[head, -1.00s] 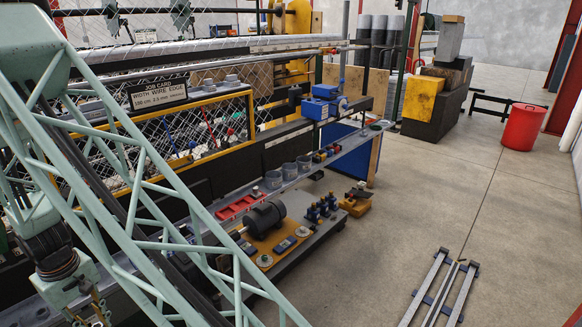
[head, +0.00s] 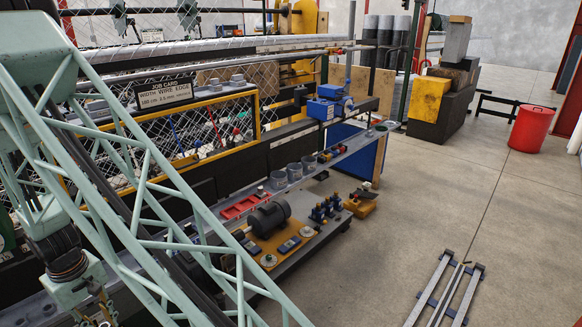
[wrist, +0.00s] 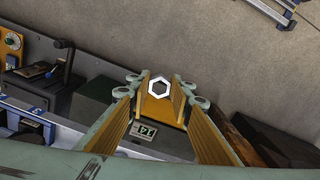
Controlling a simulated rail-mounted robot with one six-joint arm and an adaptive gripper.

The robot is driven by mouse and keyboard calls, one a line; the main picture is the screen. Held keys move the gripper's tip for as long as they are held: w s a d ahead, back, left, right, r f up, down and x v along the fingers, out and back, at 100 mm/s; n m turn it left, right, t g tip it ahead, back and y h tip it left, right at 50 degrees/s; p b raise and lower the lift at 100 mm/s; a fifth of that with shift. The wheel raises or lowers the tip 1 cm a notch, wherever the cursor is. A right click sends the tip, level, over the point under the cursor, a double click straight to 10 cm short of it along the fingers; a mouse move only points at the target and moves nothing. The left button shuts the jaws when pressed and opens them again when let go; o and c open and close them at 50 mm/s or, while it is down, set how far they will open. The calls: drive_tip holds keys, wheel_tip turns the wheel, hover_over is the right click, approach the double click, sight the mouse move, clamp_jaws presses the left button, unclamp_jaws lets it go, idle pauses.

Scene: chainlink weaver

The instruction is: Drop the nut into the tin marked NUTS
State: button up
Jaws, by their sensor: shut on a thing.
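A pale hexagonal nut (wrist: 158,87) with a dark hole shows in the wrist view, between the fingertips of my gripper (wrist: 161,88). The fingers have yellow inner faces and are shut on the nut. In the head view my gripper is only partly in frame at the lower left, and the nut cannot be made out there. Several grey tins stand in a row on the long grey shelf (head: 345,149), among them a near one (head: 278,180), a middle one (head: 294,172) and a far one (head: 308,163). Their markings are too small to read, so I cannot tell which says NUTS.
Red trays (head: 240,207) lie left of the tins. A cart with a dark motor (head: 268,218) stands below the shelf. A mesh guard with a yellow frame (head: 255,115) and a job card (head: 163,94) rise behind. The concrete floor (head: 430,200) to the right is mostly clear.

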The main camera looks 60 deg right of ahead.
drive_tip(key=s+f, duration=0.3)
drive_tip(key=f, duration=1)
drive_tip(key=shift+s+f, duration=0.3)
drive_tip(key=shift+s, duration=0.1)
drive_tip(key=shift+d, duration=0.15)
